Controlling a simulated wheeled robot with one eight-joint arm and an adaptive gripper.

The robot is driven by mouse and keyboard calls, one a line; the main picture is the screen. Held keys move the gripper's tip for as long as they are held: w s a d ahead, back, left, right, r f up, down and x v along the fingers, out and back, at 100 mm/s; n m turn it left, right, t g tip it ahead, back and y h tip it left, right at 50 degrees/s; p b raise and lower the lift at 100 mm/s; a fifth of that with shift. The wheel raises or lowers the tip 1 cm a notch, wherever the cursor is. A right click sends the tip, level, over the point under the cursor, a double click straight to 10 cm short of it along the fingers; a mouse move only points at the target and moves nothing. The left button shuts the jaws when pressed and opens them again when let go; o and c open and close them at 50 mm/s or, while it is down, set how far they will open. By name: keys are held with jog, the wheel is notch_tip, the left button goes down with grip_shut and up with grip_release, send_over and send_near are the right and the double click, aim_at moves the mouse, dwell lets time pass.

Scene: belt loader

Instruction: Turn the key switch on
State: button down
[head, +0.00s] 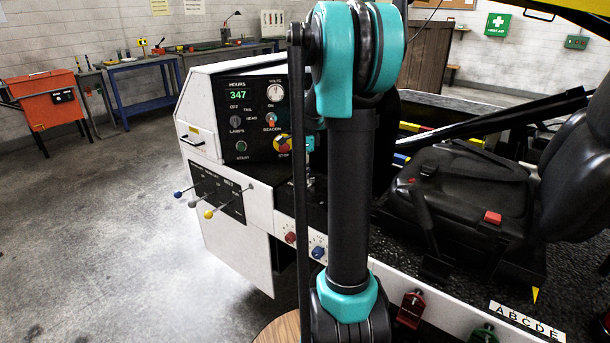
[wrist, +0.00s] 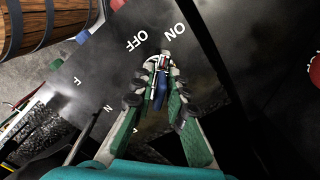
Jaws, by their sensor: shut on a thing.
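In the wrist view my gripper (wrist: 162,72) has its two green-padded fingers closed in around the key (wrist: 160,92), which has a blue part between them. The metal of the key switch (wrist: 166,56) shows just past the fingertips. The panel (wrist: 105,62) carries a white OFF label to the upper left of the switch and an ON label to its upper right. The fingers partly cover the key, and I cannot tell exactly which label it points to. In the head view my arm hides the key switch and most of my gripper.
The white console (head: 236,192) has a gauge panel, a red stop button (head: 284,144) and levers with coloured knobs (head: 209,213). A black seat (head: 465,185) stands to the right. A blue workbench (head: 150,65) is against the far wall. Open floor lies left.

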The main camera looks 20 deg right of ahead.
jog(key=shift+m, duration=1)
jog(key=shift+w+m, duration=0.1)
jog(key=shift+m, duration=0.2)
jog(key=c, duration=1.5)
grip_release()
notch_tip(320, 180, up, 12)
jog(key=shift+r, duration=0.1)
